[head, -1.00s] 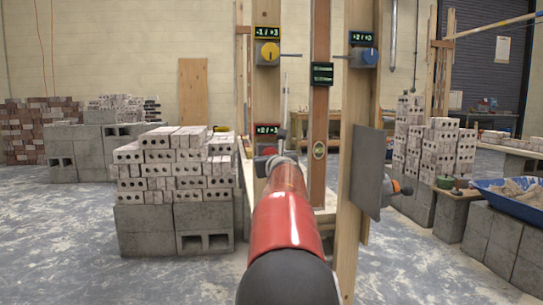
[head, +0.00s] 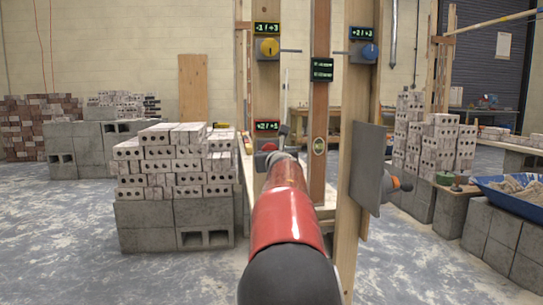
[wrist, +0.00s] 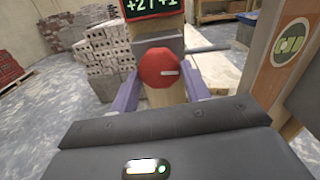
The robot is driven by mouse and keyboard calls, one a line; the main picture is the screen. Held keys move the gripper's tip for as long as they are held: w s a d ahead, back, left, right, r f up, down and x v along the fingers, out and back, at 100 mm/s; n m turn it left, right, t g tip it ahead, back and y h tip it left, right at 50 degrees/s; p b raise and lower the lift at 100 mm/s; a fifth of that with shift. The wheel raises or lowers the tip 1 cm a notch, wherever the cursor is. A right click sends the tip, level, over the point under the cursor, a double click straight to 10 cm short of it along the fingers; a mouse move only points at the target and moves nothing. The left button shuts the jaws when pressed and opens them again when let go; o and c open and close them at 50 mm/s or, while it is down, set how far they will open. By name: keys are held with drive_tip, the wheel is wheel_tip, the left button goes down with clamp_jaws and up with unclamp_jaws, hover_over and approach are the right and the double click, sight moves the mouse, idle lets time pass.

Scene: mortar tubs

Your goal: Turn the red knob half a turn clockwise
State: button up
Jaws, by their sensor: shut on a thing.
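The red knob (wrist: 160,68) sits on a wooden post in the wrist view, with a white mark on its face pointing right. My gripper (wrist: 159,74) is shut on it, one purple finger at its left and one at its right. Above the knob is a red-framed display (wrist: 152,6) reading +2/+1. It also shows in the head view (head: 267,126). There my own red arm hides most of the gripper and knob.
A blue knob (head: 369,53) is on the nearer right post, above a grey plate (head: 367,165). Stacked bricks (head: 175,165) stand left. Open floor lies at far left.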

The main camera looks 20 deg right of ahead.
drive_tip(key=shift+r+m+p, duration=0.2)
drive_tip(key=shift+m+p, duration=1.05)
drive_tip(key=shift+m, duration=16.05)
drive_tip(key=o, duration=1)
